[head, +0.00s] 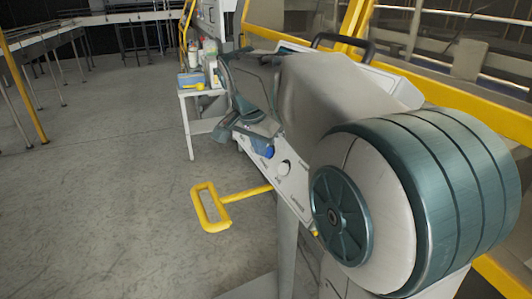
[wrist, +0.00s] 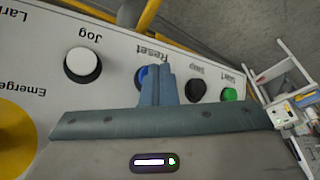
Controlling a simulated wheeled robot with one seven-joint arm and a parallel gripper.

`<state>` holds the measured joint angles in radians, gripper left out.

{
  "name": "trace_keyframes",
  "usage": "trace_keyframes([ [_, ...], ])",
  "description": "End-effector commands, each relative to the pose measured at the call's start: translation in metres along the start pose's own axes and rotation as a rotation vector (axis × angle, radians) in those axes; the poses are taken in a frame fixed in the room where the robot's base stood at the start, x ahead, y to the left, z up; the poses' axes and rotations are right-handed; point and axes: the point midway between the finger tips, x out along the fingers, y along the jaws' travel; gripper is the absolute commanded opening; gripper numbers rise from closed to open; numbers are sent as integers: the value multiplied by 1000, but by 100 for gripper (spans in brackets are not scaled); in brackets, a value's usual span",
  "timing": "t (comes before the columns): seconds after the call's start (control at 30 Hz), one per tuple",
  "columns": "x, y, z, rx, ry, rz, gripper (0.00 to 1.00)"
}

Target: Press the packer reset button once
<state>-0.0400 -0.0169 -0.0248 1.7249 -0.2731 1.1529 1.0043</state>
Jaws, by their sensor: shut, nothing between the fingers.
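The packer control panel (wrist: 110,50) fills much of the wrist view, its labels upside down. The blue button (wrist: 141,77) under the "Reset" label is partly hidden behind my gripper's fingers. My gripper (wrist: 157,70) is shut and empty, its fingertips over the right part of the blue button. I cannot tell whether they touch it. In the head view the blue button (head: 268,152) shows on the panel (head: 290,188), just beyond my arm, with a white knob nearby; my fingertips are hard to make out there.
The white Jog button (wrist: 82,64) is left of Reset; the black Stop button (wrist: 196,89) and green Start button (wrist: 229,95) are right. A yellow emergency part (wrist: 12,135) is at far left. A yellow bar loop (head: 212,208) juts over the floor.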

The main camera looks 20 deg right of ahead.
Motion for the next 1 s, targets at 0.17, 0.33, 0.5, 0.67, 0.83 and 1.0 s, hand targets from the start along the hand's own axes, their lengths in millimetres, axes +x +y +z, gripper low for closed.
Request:
trace_keyframes([
  [0.17, 2, 1, -1, 1, 0, 1, 0],
  [0.33, 2, 2, -2, 1, 0, 1, 0],
  [0.5, 3, 2, -2, 1, 0, 1, 0],
  [0.67, 0, 0, -1, 1, 0, 1, 0],
  [0.83, -7, -4, 4, -1, 1, 0, 0],
  [1.0, -9, -6, 6, 0, 0, 1, 0],
])
